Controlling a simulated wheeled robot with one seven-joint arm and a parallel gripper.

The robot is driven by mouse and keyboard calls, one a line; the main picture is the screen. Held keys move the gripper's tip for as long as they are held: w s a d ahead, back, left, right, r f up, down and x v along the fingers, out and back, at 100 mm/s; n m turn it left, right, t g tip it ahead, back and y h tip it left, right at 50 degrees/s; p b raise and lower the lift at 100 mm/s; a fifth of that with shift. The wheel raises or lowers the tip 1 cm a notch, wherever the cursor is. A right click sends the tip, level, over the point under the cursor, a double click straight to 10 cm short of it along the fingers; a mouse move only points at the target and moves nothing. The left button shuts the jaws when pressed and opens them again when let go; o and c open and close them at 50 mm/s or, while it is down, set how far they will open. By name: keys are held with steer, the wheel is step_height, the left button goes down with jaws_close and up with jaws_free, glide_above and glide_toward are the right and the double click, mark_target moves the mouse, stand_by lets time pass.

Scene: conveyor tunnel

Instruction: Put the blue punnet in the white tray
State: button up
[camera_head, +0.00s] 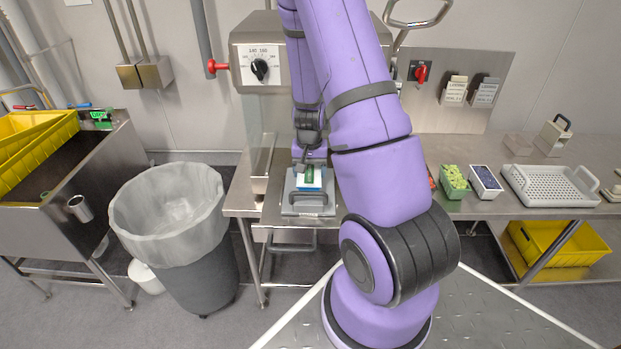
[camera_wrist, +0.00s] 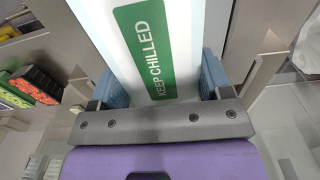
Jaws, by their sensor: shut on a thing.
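The blue punnet (camera_wrist: 210,72) fills the middle of the wrist view. The white tray (camera_head: 537,198) is perforated, has raised handles, and stands on the steel bench at the right. No contents show in it.
A green punnet (camera_head: 455,182) and a white punnet with dark blue contents (camera_head: 487,182) stand left of the tray. A steel machine with a dial (camera_head: 260,70) is behind my arm. A lined bin (camera_head: 170,215) and yellow crates (camera_head: 38,122) are left.

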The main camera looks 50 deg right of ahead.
mark_target(310, 169)
steer(key=shift+r, duration=0.25)
steer(key=shift+r, duration=1.25)
steer(key=shift+r, duration=1.4)
steer(key=shift+r, duration=0.2)
